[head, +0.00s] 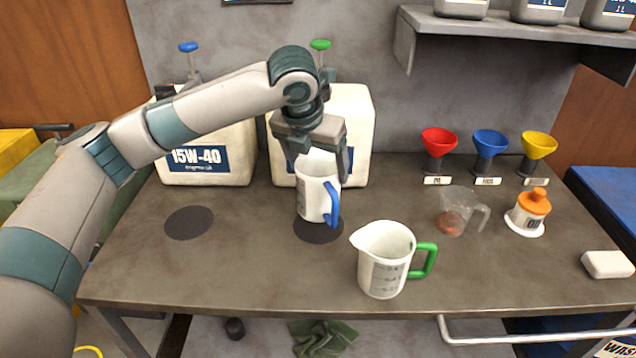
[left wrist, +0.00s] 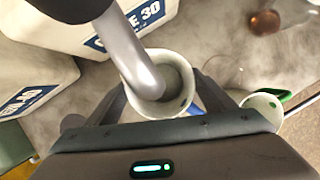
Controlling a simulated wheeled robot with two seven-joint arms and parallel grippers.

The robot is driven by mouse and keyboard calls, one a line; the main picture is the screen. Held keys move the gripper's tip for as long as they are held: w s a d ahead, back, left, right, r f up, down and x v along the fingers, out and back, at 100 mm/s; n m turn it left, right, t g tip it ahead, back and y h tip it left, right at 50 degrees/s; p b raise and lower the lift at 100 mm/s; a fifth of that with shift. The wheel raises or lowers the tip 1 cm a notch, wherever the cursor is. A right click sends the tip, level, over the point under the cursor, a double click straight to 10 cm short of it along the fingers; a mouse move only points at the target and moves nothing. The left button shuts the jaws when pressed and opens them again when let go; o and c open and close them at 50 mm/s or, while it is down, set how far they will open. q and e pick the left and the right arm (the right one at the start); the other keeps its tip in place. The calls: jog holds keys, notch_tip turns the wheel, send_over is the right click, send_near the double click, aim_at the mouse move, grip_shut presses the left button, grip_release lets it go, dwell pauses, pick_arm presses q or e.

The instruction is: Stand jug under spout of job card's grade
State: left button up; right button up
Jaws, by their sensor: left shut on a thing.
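My left gripper (head: 318,148) is shut on the white jug with the blue handle (head: 316,198). That jug is upright over the right dark round mat (head: 319,231), in front of the right drum (head: 352,125); I cannot tell whether it touches the mat. In the left wrist view the jug (left wrist: 158,84) is between the fingers, with a grey spout above its mouth. The left drum (head: 205,145) reads 15W-40 and has a blue knob (head: 188,46). The right drum has a green knob (head: 320,44); its label is mostly hidden. A white jug with a green handle (head: 385,262) stands front centre. I see no job card.
The left round mat (head: 189,222) is bare. A clear measuring cup (head: 455,212), an orange-topped container (head: 532,208) and a white block (head: 607,264) are on the right. Red (head: 438,142), blue (head: 489,144) and yellow (head: 538,146) funnels stand behind, below a shelf (head: 510,28).

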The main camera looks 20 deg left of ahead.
pick_arm(q)
jog(key=shift+f, duration=0.85)
jog(key=shift+s+f+p, duration=0.1)
jog(key=shift+f+p, duration=0.25)
jog(key=shift+f, duration=1.25)
jog(key=shift+w+a+f, duration=0.1)
jog(key=shift+w+f, duration=0.1)
jog(key=shift+f, duration=0.15)
jog(key=o, duration=1.5)
jog(key=shift+f, duration=0.15)
jog(key=v, duration=1.2)
jog(key=shift+b, duration=0.3)
